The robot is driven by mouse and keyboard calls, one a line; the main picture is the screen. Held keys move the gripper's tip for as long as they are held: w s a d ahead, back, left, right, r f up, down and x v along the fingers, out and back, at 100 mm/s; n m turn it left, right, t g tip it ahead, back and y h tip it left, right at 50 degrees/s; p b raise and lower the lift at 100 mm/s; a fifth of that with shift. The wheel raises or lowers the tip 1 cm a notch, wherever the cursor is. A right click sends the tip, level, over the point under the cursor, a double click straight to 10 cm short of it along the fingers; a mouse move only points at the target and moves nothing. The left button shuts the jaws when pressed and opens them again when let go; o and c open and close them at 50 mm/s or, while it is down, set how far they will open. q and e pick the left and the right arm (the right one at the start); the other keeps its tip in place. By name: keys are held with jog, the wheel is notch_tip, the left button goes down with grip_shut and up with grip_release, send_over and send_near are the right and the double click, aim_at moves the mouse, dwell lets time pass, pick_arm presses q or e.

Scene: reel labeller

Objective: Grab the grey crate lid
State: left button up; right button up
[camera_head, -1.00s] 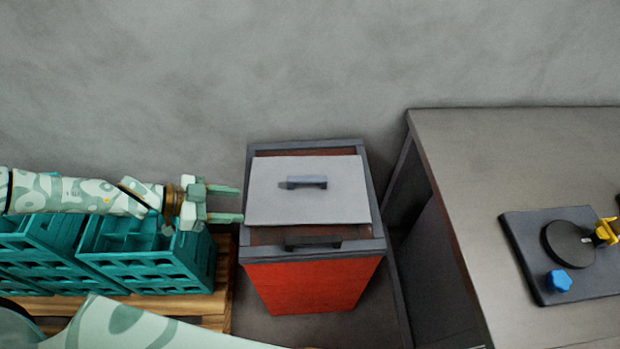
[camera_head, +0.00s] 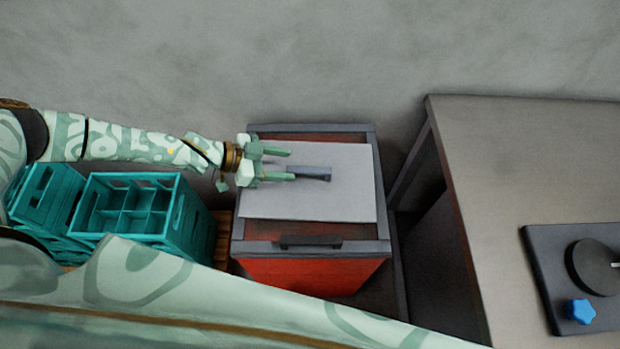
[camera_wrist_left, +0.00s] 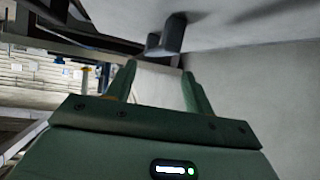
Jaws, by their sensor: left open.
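The grey crate lid (camera_head: 340,205) is a flat light panel lying on top of the red crate (camera_head: 310,275), inside its dark grey rim. A dark bar handle (camera_head: 318,173) stands at the middle of the lid. My left gripper (camera_head: 288,165) is open over the left part of the lid, its fingers pointing right at the handle. In the left wrist view the handle (camera_wrist_left: 168,38) shows beyond the fingertips (camera_wrist_left: 163,68), with nothing between the fingers. One finger overlaps the handle's left end in the head view; I cannot tell whether they touch. My right gripper is not in view.
Teal bottle crates (camera_head: 140,205) stand on a wooden pallet at the left. A grey table (camera_head: 490,180) stands at the right, with a dark plate (camera_head: 545,270) bearing a black disc and a blue knob. A grey wall is behind.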

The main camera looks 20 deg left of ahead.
aim_at(307, 169)
pick_arm(q)
jog(key=shift+w+d+f, duration=0.2)
jog(key=shift+d+f, duration=0.15)
jog(key=shift+d, duration=0.2)
jog(key=b+x, duration=0.1)
jog(key=x, duration=0.3)
jog(key=shift+s+f, duration=0.2)
jog(key=shift+w+d+f+b, duration=0.15)
jog(key=shift+w+d+b, duration=0.05)
jog(key=shift+d+b, duration=0.15)
jog(key=shift+c, duration=0.3)
grip_shut()
